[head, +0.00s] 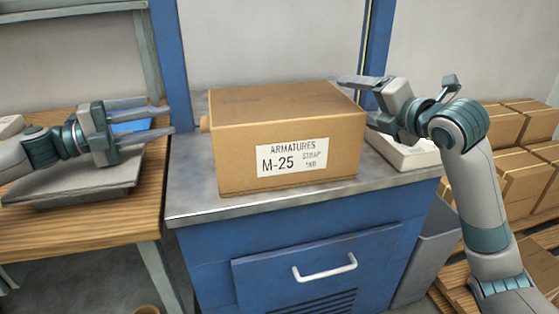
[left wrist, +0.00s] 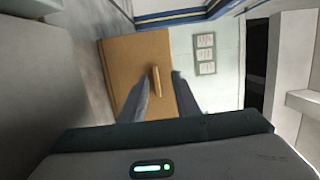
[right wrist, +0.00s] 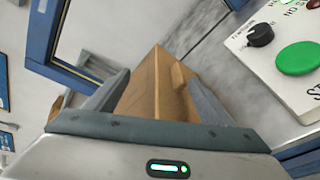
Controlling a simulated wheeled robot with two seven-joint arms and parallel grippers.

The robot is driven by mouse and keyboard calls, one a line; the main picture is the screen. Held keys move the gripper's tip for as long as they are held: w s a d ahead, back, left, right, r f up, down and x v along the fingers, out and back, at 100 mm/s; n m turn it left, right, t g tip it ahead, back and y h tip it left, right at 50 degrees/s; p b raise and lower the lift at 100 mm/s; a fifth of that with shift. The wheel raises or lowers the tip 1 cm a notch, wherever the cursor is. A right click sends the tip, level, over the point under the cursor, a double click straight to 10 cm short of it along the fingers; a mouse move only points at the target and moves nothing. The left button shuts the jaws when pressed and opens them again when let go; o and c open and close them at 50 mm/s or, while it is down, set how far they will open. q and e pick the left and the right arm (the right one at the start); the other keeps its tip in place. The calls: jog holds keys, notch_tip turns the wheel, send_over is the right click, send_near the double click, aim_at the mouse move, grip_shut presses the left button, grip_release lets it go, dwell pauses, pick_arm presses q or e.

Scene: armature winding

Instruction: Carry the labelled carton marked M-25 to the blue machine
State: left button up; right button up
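The M-25 carton (head: 285,140) is a brown closed box with a white label, resting upright on the steel top (head: 200,205) of the blue drawer-fronted machine (head: 310,270). A peg-like handle (head: 204,124) sticks out of its left side. My left gripper (head: 169,120) is open and empty, left of the carton with a gap. In the left wrist view the handle (left wrist: 157,80) lies between the finger lines. My right gripper (head: 356,100) is open at the carton's right side. The right wrist view shows another handle (right wrist: 178,74) between its fingers; contact is unclear.
A white control box (head: 405,152) with a green button (right wrist: 297,57) sits right of the carton. A wooden table (head: 90,220) with a grey tray (head: 75,187) stands left. Stacked cartons (head: 520,180) are at the right. Blue posts (head: 168,45) rise behind.

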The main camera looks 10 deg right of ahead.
jog(key=v, duration=0.7)
jog(key=shift+s, duration=0.25)
jog(key=shift+d, duration=0.1)
pick_arm(q)
jog(key=o, duration=0.6)
pick_arm(e)
jog(key=o, duration=0.5)
pick_arm(q)
jog(key=shift+s+a, duration=0.1)
jog(key=shift+a, duration=0.15)
pick_arm(e)
jog(key=shift+r, duration=0.15)
pick_arm(q)
jog(key=shift+p+v, duration=0.65)
jog(key=shift+v, duration=2.1)
pick_arm(e)
jog(key=shift+r, duration=0.55)
